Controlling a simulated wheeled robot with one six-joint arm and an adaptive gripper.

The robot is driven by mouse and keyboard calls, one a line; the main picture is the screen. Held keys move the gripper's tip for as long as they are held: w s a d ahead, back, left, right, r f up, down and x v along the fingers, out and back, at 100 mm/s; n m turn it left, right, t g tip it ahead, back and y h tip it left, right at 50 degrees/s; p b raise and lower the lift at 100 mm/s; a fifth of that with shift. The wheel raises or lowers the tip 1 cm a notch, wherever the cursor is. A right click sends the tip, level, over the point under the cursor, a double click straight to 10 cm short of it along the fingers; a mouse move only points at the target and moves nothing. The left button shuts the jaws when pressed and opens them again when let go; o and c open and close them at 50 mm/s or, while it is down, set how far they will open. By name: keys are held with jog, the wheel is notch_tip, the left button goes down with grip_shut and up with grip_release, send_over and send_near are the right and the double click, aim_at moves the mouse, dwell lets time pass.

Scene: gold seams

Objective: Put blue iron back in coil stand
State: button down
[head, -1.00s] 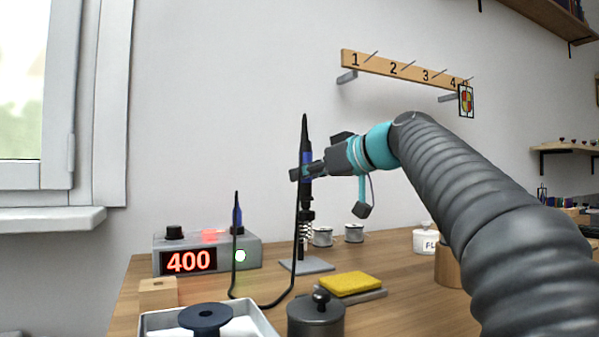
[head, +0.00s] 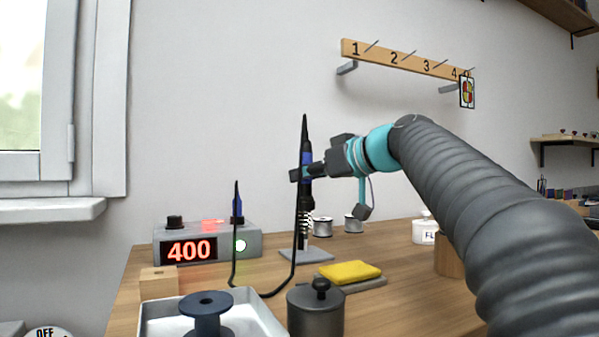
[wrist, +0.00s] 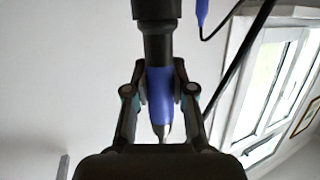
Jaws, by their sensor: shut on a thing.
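My gripper (head: 301,173) is shut on the blue iron (head: 306,160), a slim black tool with a blue band, held upright. In the wrist view, the fingers (wrist: 160,88) close on both sides of the iron's blue part (wrist: 160,82), with a pale metal tip beyond it. The coil stand (head: 306,255) has a flat grey base on the table and a coil just below the iron. The iron's lower end overlaps the top of the coil in the head view; I cannot tell whether it is inside.
A grey station (head: 207,244) reading 400 stands left, with a black cord looping near the stand. A yellow sponge (head: 350,271), a dark lidded pot (head: 316,312) and a white tray (head: 262,325) with a blue spool are in front. Solder reels (head: 322,227) stand behind.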

jog(key=c, duration=0.9)
grip_release()
jog(key=shift+o, duration=0.5)
jog(key=o, duration=0.4)
jog(key=shift+w, duration=0.1)
jog(key=shift+r+p, duration=2.9)
jog(key=shift+r, duration=0.6)
